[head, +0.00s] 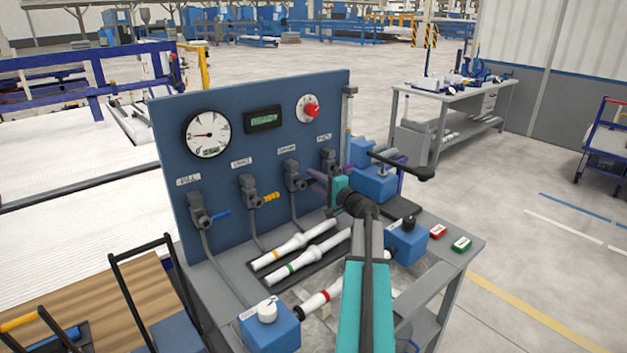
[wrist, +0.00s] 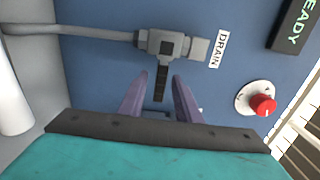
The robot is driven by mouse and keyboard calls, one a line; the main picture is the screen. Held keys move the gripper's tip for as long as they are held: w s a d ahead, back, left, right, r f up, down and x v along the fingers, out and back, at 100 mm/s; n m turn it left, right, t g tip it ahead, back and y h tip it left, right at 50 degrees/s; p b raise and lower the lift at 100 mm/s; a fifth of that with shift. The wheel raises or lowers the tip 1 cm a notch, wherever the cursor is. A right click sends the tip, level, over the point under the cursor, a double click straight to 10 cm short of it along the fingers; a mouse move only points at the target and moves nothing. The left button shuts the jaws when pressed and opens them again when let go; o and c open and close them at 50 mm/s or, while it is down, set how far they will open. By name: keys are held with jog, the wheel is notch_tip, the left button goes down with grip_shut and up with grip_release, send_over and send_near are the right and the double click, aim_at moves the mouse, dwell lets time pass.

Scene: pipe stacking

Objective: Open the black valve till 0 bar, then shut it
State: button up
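The black valve handle (wrist: 159,84) sits on the grey valve labelled DRAIN in the wrist view. It points crosswise to its pipe. My gripper (wrist: 162,76) has two purple fingers, one on each side of the handle, with visible gaps. In the head view my gripper (head: 317,177) is just right of the DRAIN valve (head: 293,175); the handle is hard to make out there. The round pressure gauge (head: 208,134) is at the panel's upper left. Its needle points left, near the 2.
The blue panel (head: 270,150) also carries a READY display (head: 263,119), a red knob (head: 311,110), a blue-handled valve (head: 198,210) and a yellow-handled valve (head: 251,191). White pipes (head: 295,245) lie on the bench below. Blue boxes (head: 405,242) stand close to my arm.

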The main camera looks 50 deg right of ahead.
dwell(0.3)
grip_shut()
